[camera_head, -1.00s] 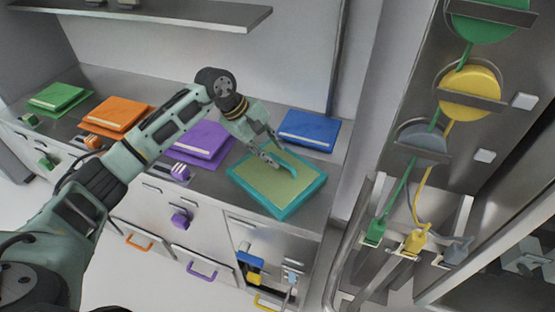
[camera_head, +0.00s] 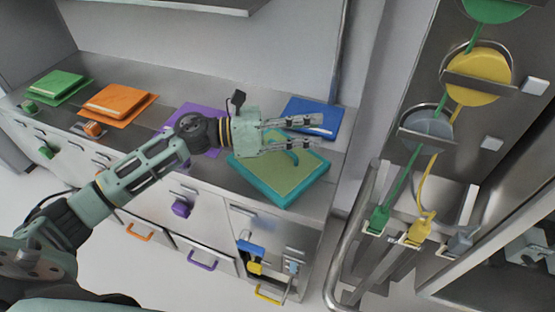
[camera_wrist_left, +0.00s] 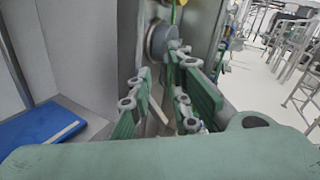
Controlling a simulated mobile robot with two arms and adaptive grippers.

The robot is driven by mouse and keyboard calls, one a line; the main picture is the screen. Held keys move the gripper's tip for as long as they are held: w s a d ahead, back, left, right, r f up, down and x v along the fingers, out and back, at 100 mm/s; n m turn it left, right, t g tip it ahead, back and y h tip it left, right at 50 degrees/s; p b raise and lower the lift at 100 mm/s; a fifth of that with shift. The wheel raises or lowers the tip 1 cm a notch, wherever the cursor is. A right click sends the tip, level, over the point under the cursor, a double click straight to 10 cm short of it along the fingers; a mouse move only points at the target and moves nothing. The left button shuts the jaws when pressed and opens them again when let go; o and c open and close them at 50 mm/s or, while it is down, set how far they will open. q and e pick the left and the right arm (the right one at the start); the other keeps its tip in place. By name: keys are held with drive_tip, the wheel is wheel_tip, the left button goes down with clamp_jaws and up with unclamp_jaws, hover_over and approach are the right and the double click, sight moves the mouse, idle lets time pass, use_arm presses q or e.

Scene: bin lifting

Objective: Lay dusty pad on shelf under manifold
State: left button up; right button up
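A teal-edged pad with a dull olive top (camera_head: 268,182) lies on the right part of the steel counter. A curved teal handle shows on it, partly hidden by my gripper. I take it for the dusty pad. My left gripper (camera_head: 322,131) is open and empty, pointing right above the pad's far side, between it and the blue pad. Its fingers also show apart in the left wrist view (camera_wrist_left: 166,75). The panel with green, yellow and grey hose discs (camera_head: 478,78) at right may be the manifold. I cannot clearly tell which shelf is under it. My right gripper is not in view.
Green (camera_head: 60,84), orange (camera_head: 118,100), purple (camera_head: 190,118) and blue (camera_head: 318,112) pads lie along the counter (camera_head: 335,180). The blue pad also shows in the left wrist view (camera_wrist_left: 40,130). Metal rails (camera_head: 345,250) and hose ends stand right of the counter.

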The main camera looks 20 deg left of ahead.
use_arm(q)
drive_tip(key=w+a+f+n+t+y, duration=0.1)
drive_tip(key=a+f+n+t+y, duration=0.35)
drive_tip(key=n, duration=0.75)
drive_tip(key=n+t+y, duration=0.2)
drive_tip(key=n+y, duration=0.3)
drive_tip(key=n, duration=0.6)
approach(284, 151)
drive_tip(key=x, duration=0.3)
drive_tip(key=shift+w+a+r, duration=0.1)
drive_tip(key=shift+a+r, duration=0.05)
drive_tip(key=shift+a, duration=0.15)
drive_tip(key=shift+f+p, duration=0.25)
drive_tip(key=shift+p, duration=0.05)
drive_tip(key=shift+x, duration=1.15)
drive_tip(key=p+x, duration=0.2)
drive_tip(key=x, duration=0.2)
drive_tip(key=shift+w+d, duration=0.3)
drive_tip(key=shift+w+d+f, duration=0.15)
drive_tip(key=shift+w+f, duration=0.1)
drive_tip(key=shift+w, duration=0.05)
drive_tip(key=shift+s, duration=0.1)
drive_tip(key=shift+c, duration=0.2)
clamp_jaws()
